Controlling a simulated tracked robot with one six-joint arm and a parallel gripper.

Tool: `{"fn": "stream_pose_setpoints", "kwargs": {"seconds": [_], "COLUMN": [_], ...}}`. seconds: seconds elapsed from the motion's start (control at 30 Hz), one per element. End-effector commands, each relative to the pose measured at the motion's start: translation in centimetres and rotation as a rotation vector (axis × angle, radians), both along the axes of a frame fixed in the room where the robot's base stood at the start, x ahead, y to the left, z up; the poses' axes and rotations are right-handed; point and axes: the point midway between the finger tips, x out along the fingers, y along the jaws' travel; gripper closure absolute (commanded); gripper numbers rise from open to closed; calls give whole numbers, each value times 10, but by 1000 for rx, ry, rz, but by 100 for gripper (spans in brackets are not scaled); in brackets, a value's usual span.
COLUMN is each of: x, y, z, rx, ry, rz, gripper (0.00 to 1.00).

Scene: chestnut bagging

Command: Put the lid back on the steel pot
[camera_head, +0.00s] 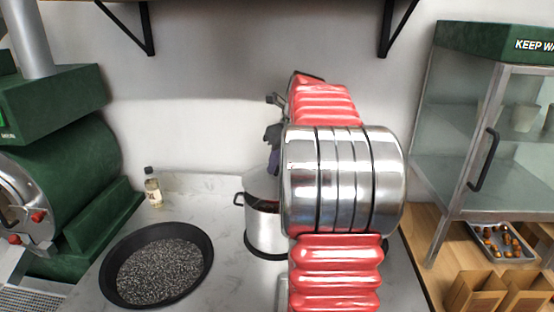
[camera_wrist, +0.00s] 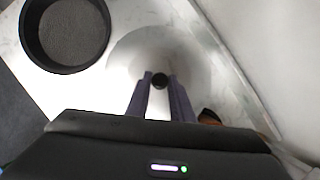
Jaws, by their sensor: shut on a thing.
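My gripper (camera_head: 272,145) points down beside the wall, partly hidden by my arm in the head view. In the wrist view its two purple-grey fingers (camera_wrist: 160,82) are shut on the black knob of the lid (camera_wrist: 130,55), a pale, round, see-through disc. In the head view the pale lid (camera_head: 260,183) shows just above the steel pot (camera_head: 262,228). The pot stands on the counter with a black side handle; my arm hides its right part. Something brown-orange shows at its opening. I cannot tell whether lid and rim touch.
A black pan of dark grains (camera_head: 119,290) sits left of the pot, with a small bottle (camera_head: 153,188) behind it. A green roaster (camera_head: 60,170) is at the left. A glass cabinet (camera_head: 480,130), chestnut tray (camera_head: 476,237) and paper bags (camera_head: 478,291) are at the right.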

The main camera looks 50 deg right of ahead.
Motion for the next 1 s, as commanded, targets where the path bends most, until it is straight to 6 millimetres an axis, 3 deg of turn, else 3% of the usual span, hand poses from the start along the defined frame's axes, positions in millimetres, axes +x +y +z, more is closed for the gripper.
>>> {"fn": "stream_pose_setpoints", "kwargs": {"seconds": [0.5,1.0], "x": [1,1], "y": [1,1], "z": [-34,-39], "rx": [1,0], "ry": [0,-1], "rz": [1,2], "gripper": [100,100]}}
